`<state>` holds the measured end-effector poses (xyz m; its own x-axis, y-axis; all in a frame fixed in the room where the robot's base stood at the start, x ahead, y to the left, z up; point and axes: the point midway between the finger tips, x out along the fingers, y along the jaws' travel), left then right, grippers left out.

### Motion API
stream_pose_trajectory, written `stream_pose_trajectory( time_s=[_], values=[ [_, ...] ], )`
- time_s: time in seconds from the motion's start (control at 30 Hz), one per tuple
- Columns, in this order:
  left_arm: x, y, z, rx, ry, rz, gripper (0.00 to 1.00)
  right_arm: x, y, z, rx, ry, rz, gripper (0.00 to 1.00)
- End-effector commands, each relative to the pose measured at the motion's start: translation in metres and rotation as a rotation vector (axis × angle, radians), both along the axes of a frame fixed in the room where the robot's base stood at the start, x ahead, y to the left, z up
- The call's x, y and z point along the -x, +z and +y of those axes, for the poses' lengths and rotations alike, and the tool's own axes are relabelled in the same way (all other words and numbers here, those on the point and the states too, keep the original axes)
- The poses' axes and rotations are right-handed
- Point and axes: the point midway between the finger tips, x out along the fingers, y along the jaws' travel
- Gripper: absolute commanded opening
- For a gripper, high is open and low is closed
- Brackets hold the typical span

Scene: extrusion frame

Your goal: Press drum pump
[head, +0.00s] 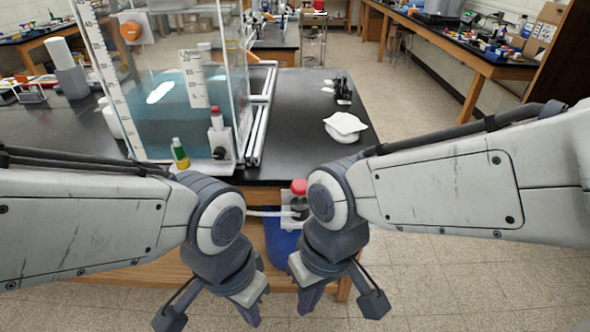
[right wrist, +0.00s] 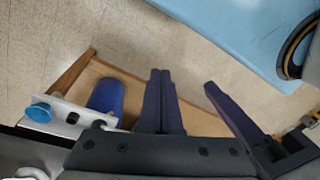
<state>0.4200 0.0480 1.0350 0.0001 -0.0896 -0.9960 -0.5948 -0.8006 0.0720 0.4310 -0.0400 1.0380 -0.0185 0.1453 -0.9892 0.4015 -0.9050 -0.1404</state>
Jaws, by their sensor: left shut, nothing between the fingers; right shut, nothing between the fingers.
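A blue drum (head: 281,240) stands low at the front of the black bench, partly hidden by my arms. Above it are a red cap (head: 299,187) and a pale spout (head: 265,213) pointing left; whether the cap is the pump's head I cannot tell. The drum also shows in the right wrist view (right wrist: 106,96), left of my right fingers. My left gripper (head: 248,316) and right gripper (head: 310,298) hang in front of and below the drum, both shut and empty. My right fingers also show in the right wrist view (right wrist: 161,100). No contact with the drum is visible.
A clear tank (head: 165,85) in an extrusion frame stands on the black bench (head: 300,110), with a yellow-green bottle (head: 180,153) in front. Floor is open at right. A light-blue surface (right wrist: 245,30) fills the wrist view's top right.

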Motion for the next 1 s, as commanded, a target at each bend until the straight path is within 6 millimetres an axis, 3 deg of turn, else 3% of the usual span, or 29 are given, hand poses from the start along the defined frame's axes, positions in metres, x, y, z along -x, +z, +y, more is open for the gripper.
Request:
stream_pose_trajectory(
  time_s=[0.17,0.27,0.4,0.6,0.8,1.0],
  values=[
    [0.0,-0.012,0.0,0.0,0.0,0.0,0.0,-0.052,-0.004,0.012,-0.154,-0.642,0.134,0.0],
    [0.0,-0.018,0.0,0.0,0.0,0.0,0.0,-0.097,-0.003,0.01,-0.271,-1.073,0.235,0.0],
    [0.0,-0.026,0.0,0.0,0.0,0.0,0.0,-0.164,0.001,-0.014,-0.452,-1.649,0.391,0.0],
    [0.0,-0.034,0.0,0.0,0.0,0.0,0.0,-0.24,0.006,-0.073,-0.709,-2.264,0.614,0.0],
    [0.0,-0.036,0.0,0.0,0.0,0.0,0.0,-0.271,0.009,-0.112,-0.862,-2.538,0.749,0.0],
    [0.0,-0.036,0.0,0.0,0.0,0.0,0.0,-0.275,0.01,-0.118,-0.887,-2.578,0.774,0.0]
  ],
)
